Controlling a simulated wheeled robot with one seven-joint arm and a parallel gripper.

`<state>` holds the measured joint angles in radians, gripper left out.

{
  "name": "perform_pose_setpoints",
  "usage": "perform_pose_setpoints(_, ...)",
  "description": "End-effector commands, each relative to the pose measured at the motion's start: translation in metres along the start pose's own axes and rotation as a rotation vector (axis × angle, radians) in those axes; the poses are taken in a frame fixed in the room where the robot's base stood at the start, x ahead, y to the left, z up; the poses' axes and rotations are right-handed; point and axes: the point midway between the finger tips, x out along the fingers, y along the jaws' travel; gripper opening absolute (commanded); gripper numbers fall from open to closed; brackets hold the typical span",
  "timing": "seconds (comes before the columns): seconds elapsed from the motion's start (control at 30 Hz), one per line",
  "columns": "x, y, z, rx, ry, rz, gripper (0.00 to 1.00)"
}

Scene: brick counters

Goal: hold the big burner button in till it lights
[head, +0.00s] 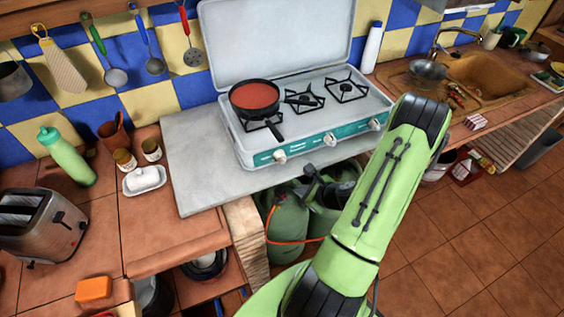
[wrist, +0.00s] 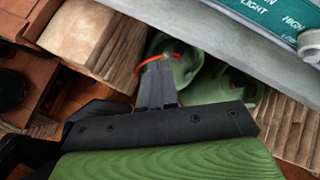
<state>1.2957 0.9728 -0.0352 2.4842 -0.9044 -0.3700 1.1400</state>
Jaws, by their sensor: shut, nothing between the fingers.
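The camp stove (head: 300,110) stands on a grey slab with its lid up. Its teal front panel carries three white knobs: left (head: 280,157), middle (head: 330,139) and right (head: 375,124). I cannot tell which is the big burner button. Part of one knob (wrist: 312,42) shows at the top right of the wrist view, beside the words LIGHT and HIGH. My gripper (head: 312,170) is in front of and below the panel, partly behind my arm. In the wrist view its fingers (wrist: 156,72) are together and empty, apart from the knob. No flame is visible.
A pan of red sauce (head: 255,97) sits on the left burner, its handle reaching over the front. Green gas bottles (head: 287,225) with an orange hose stand below the slab (head: 195,165). A wooden block (head: 245,240) supports the slab. Floor at the right is open.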

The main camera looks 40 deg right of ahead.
Motion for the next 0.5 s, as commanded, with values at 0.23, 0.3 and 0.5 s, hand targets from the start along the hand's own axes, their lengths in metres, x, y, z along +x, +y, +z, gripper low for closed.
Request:
perform_pose_setpoints(0.23, 0.023, -0.018, 0.021, -0.008, -0.001, 0.002, 0.00)
perform_pose_setpoints(0.3, 0.030, -0.024, 0.027, -0.008, -0.003, 0.002, 0.00)
perform_pose_setpoints(0.5, 0.049, -0.036, 0.038, -0.006, -0.001, 0.001, 0.00)
